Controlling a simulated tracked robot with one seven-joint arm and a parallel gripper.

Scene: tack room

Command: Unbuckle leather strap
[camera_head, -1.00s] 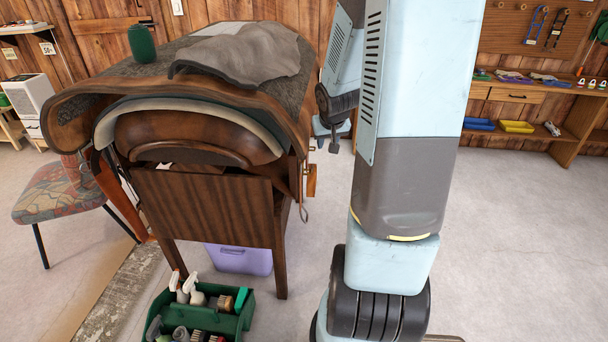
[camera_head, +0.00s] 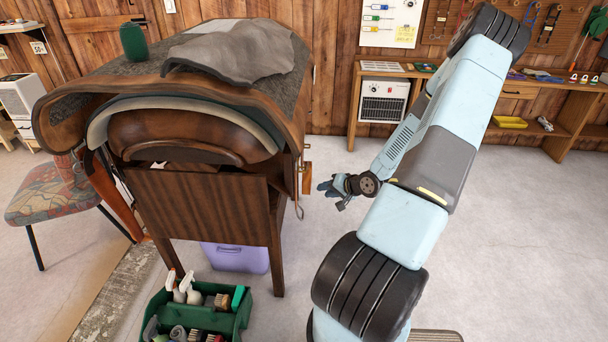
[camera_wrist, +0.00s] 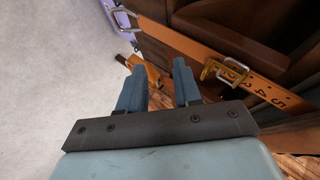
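The leather strap (camera_wrist: 255,83) shows in the wrist view as an orange-brown band with printed numbers, running diagonally at the right along dark wood. A brass buckle (camera_wrist: 222,72) sits around it, and the strap looks threaded through. My gripper (camera_wrist: 159,68) is open and empty, with its fingers left of the buckle and apart from it. In the head view my gripper (camera_head: 335,188) is right of the saddle stand (camera_head: 200,215). There the strap is barely visible at the stand's right side, and the buckle is too small to make out.
A saddle (camera_head: 190,135) with a grey cloth (camera_head: 230,52) and a green cylinder (camera_head: 137,42) tops the stand. A green caddy (camera_head: 225,318) of bottles and brushes and a purple box (camera_head: 235,257) are on the floor.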

